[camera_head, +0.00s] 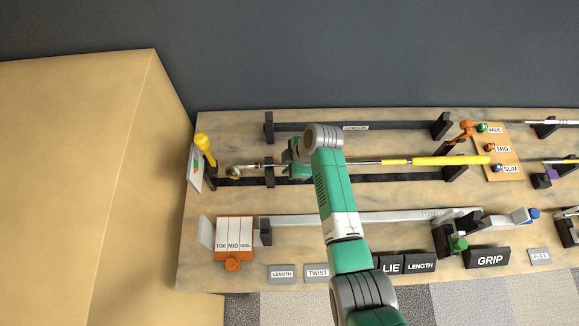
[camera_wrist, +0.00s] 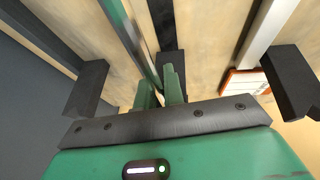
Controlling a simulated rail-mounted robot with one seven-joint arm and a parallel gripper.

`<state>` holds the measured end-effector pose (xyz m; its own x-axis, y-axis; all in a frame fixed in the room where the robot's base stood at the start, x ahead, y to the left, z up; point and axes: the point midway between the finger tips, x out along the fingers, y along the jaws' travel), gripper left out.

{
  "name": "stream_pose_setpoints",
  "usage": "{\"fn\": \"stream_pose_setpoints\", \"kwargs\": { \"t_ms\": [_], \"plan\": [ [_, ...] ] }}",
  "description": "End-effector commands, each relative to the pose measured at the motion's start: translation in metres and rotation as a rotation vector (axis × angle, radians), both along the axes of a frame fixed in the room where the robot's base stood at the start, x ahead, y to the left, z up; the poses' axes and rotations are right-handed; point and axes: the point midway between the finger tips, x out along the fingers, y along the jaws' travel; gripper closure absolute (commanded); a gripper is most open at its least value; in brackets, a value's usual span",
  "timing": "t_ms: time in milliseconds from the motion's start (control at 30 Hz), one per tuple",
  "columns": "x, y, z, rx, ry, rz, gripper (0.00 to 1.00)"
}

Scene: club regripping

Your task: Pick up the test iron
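The test iron appears to be the club lying left to right across the upper rack, with a yellow grip (camera_head: 437,160), a thin steel shaft (camera_head: 362,162) and a metal head (camera_head: 236,172) at the left. My gripper (camera_head: 297,163) is low over the shaft, near the head end; my arm hides part of the shaft. In the wrist view, the two green fingers of my gripper (camera_wrist: 161,86) stand a narrow gap apart, with the shaft (camera_wrist: 143,50) running down to them. I cannot tell whether they press on it.
Black rack posts (camera_head: 269,172) stand close to my gripper. A yellow-topped post (camera_head: 205,147) is by the club head. A ruler-like bar (camera_head: 390,216) and an orange-edged TOE/MID/HEEL board (camera_head: 234,232) lie in front. A rack bar (camera_head: 385,126) runs behind.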

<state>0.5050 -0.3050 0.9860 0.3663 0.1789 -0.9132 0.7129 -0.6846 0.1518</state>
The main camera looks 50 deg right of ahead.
Motion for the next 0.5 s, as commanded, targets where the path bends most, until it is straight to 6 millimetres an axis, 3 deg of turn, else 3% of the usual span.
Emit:
{"fn": "stream_pose_setpoints", "kwargs": {
  "t_ms": [367, 500],
  "plan": [
    [-0.001, 0.001, 0.005, -0.001, -0.002, 0.000, 1.00],
    [-0.002, 0.002, 0.026, -0.002, -0.004, 0.000, 1.00]
  ]
}}
